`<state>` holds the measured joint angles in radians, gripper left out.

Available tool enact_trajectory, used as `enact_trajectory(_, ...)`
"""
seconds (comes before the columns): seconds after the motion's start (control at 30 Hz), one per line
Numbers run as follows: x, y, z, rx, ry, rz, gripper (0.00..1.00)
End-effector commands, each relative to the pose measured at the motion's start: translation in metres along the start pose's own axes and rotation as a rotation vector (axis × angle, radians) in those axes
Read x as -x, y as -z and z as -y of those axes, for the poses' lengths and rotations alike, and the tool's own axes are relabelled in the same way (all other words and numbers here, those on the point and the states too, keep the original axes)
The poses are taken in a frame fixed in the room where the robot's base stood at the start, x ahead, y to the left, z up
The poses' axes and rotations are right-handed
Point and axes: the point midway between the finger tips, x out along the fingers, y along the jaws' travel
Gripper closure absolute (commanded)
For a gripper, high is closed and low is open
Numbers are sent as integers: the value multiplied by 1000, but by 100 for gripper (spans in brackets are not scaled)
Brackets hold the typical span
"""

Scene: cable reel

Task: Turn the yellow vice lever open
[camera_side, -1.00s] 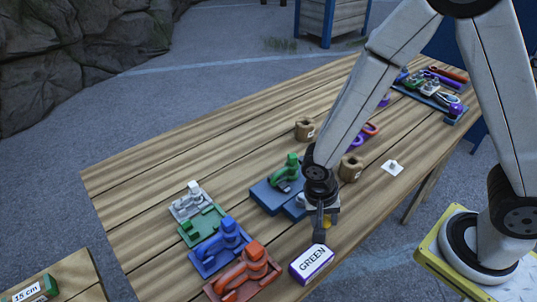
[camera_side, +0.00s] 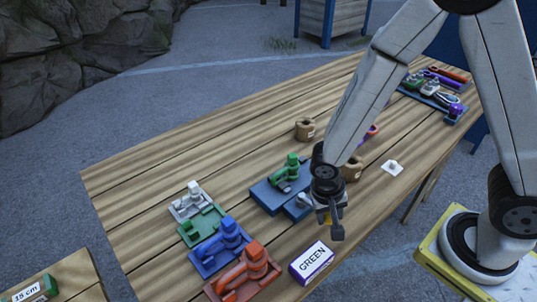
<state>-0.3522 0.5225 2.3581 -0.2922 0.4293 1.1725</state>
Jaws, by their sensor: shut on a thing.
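The blue vice (camera_side: 266,197) stands on the wooden table, left of my gripper. A green piece (camera_side: 291,163) stands upright at the vice and looks seated in it. My gripper (camera_side: 337,235) points down at the right end of the vice, above the table's front edge area. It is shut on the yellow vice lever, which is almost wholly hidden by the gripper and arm. How far the lever is turned cannot be told.
A white box labelled GREEN (camera_side: 311,263) lies just in front of my gripper. White, green, blue (camera_side: 220,245) and orange (camera_side: 243,275) trays stand at the left. Wooden cups (camera_side: 305,129) stand behind. The table's back left is clear.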

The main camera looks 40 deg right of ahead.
Motion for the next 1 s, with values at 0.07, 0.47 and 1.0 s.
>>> enact_trajectory(0.07, 0, 4, -5, 58, 1, -13, 100)
enact_trajectory(0.47, -5, 27, -27, 424, 0, -84, 100)
enact_trajectory(1.0, -7, 69, -40, 925, 0, -184, 100)
